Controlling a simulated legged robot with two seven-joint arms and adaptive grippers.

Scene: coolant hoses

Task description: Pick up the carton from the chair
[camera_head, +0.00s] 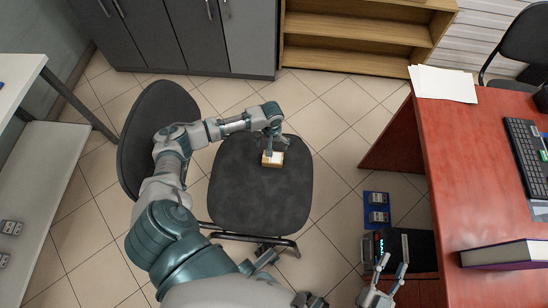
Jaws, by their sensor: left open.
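A small yellowish carton (272,163) with a pale top sits on the dark seat of the chair (255,205), near the seat's far right part. My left gripper (273,148) is right at the carton, reaching down over its far side. Its fingers are open, but they are small here and I cannot tell whether they touch the carton. Part of the carton's top is hidden by the gripper. My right gripper (391,265) is at the bottom right, away from the chair, with its two fingers apart and nothing between them.
A red desk (460,185) with a keyboard (525,150), papers (443,84) and a thick book (505,254) stands on the right. A white shelf unit (40,185) is on the left. Cabinets and a wooden bookcase line the back.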

